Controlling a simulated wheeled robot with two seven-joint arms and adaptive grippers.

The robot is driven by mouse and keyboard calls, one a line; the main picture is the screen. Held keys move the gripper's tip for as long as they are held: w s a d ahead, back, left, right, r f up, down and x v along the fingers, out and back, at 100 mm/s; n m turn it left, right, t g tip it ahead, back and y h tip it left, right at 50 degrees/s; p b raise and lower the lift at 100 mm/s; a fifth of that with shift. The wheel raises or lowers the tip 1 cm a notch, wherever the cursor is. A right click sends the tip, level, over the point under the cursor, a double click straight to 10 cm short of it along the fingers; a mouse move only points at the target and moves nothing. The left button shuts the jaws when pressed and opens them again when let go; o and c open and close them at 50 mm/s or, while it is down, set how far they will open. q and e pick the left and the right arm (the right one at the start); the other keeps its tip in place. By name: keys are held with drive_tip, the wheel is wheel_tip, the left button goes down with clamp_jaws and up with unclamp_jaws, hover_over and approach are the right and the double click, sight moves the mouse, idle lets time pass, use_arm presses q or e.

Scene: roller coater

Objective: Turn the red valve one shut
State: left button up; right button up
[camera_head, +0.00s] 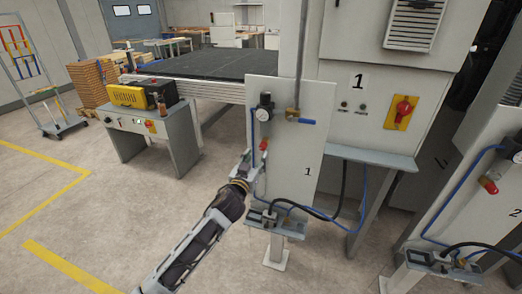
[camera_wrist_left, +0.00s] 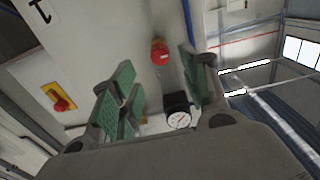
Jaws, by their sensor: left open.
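The red valve (camera_head: 264,145) is a small red knob on the front of the white panel marked 1 (camera_head: 300,215), below a round pressure gauge (camera_head: 265,100). My left gripper (camera_head: 247,162) is beside the red valve at the panel's left edge. In the left wrist view, my left gripper (camera_wrist_left: 157,72) is open, with green pads on its fingers. The red valve (camera_wrist_left: 160,53) shows between the fingers, with no visible contact. The gauge (camera_wrist_left: 178,118) shows close to the right finger. My right gripper is not in view.
A second panel marked 2 (camera_head: 505,225) with its own red valve (camera_head: 489,186) stands at the right. A red switch on a yellow plate (camera_head: 402,112) is on the machine behind. Blue and black hoses run below panel 1.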

sight(262, 148)
use_arm(q)
drive_tip(key=shift+x, duration=2.5)
drive_tip(key=shift+w+d, duration=0.2)
drive_tip(key=shift+w, duration=0.45)
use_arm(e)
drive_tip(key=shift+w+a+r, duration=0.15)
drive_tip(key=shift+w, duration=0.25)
use_arm(q)
drive_tip(key=shift+c, duration=0.4)
drive_tip(key=c, duration=0.9)
clamp_jaws()
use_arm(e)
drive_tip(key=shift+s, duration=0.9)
